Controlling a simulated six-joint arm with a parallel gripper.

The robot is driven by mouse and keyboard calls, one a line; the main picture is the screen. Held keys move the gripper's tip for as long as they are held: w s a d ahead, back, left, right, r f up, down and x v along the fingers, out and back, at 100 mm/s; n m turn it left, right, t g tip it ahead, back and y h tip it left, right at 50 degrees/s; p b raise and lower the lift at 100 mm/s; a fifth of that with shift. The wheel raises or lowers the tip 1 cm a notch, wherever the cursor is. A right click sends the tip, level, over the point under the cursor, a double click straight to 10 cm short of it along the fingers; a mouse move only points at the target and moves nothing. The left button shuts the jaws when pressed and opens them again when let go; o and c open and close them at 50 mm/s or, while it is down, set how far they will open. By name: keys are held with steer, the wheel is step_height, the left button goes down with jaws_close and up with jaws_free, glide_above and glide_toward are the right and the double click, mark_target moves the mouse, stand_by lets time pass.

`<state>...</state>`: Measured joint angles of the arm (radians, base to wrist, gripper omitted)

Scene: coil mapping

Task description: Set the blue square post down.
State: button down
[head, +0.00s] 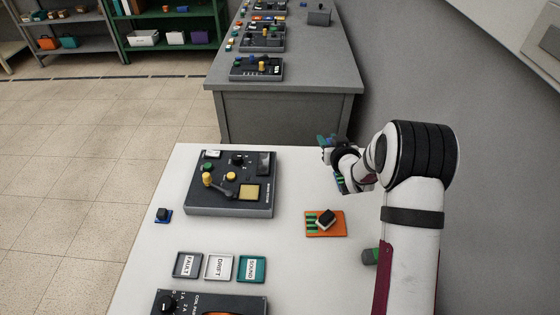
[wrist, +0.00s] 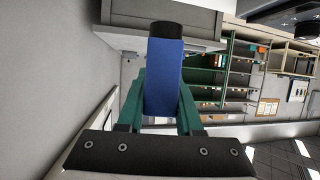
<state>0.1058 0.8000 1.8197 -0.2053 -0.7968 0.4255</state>
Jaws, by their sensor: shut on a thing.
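The blue square post (wrist: 164,82) has a dark end and stands out ahead of the fingers in the wrist view. My gripper (wrist: 164,100) is shut on it, with one green finger on each side. In the head view my gripper (head: 332,145) is at the far right edge of the white table (head: 185,290), and seems to be above it. The post is too small there to make out clearly. What lies beneath the post is not clear in either view.
A dark control box (head: 231,183) stands on the table. A small black piece on a blue base (head: 164,215) lies left of it. An orange board (head: 340,229) bears a black and white block. Three trays, grey (head: 188,265), light (head: 220,267) and teal (head: 252,269), lie nearer.

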steer(key=s+a+n+g+y, duration=0.3)
steer(key=s+a+n+y, duration=0.15)
steer(key=a, duration=0.85)
steer(key=s+a+n+g+y, duration=0.2)
steer(key=s+a+n+y, duration=0.25)
steer(key=a, duration=0.75)
steer(key=s+a+n+g+y, duration=0.1)
steer(key=s+a+n+g, duration=0.3)
steer(key=s+a, duration=0.45)
steer(key=s+a+n+g+y, duration=0.1)
steer(key=s+a+n+g, duration=0.3)
steer(key=s, duration=0.7)
steer(key=shift+m, duration=0.5)
steer(key=shift+s+a+f, duration=1)
steer(key=shift+a+f, duration=0.8)
steer(key=shift+a, duration=0.05)
steer(key=shift+s+a+f, duration=1)
steer(key=shift+a+f, duration=0.8)
steer(key=shift+a, duration=0.1)
steer(key=shift+s+a+f, duration=1)
steer(key=shift+a+f, duration=0.8)
steer(key=shift+a, duration=0.05)
steer(key=c, duration=0.6)
jaws_free()
steer(key=shift+f, duration=0.1)
steer(key=shift+o, duration=0.2)
